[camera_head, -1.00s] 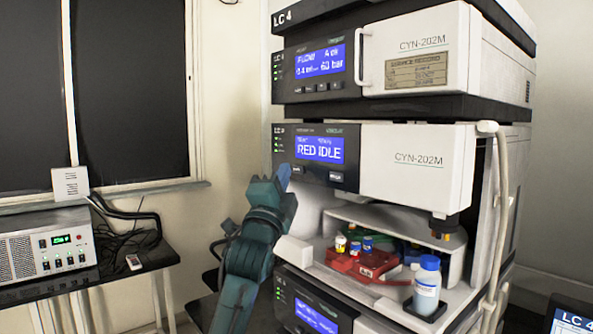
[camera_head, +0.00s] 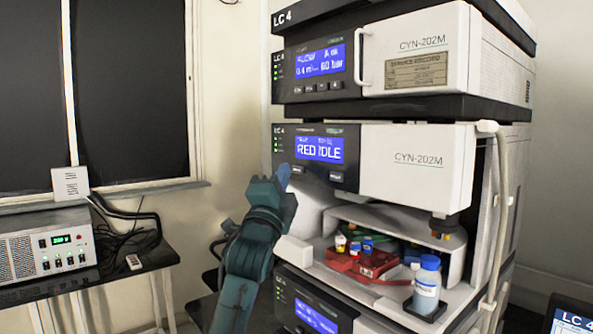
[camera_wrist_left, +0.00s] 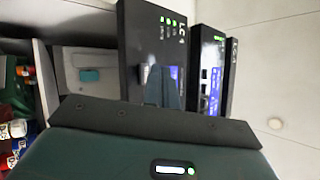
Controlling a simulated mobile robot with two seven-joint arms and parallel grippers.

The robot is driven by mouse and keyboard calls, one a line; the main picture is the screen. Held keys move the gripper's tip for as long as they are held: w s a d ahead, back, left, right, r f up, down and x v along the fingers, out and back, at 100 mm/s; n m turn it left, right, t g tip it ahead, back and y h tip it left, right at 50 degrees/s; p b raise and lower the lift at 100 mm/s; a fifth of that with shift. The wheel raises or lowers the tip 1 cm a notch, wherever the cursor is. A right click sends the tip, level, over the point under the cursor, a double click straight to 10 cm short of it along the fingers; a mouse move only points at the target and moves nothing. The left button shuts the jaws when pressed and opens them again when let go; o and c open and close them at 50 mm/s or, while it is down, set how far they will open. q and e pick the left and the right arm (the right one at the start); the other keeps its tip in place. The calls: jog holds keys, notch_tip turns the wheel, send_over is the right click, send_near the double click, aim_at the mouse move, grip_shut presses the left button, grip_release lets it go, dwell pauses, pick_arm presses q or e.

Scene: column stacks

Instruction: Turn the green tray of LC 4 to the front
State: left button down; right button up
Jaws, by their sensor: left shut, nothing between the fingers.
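LC 4 is a tall stack of modules. Its middle module has a dark panel with a blue display (camera_head: 320,149) reading "RED IDLE" and two small buttons below it. In the open bay underneath, a red tray (camera_head: 345,263) with small vials faces the front. My right gripper is not in view.
A blue-labelled bottle (camera_head: 427,284) stands in a dark holder at the bay's front right. An upper module with a door handle (camera_head: 360,58) sits above. A pale tube runs down the right side. A side table with a power supply (camera_head: 45,245) is at left.

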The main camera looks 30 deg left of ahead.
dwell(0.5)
pick_arm(q)
jog(key=shift+w+d, duration=0.2)
jog(key=shift+w, duration=0.2)
dwell(0.6)
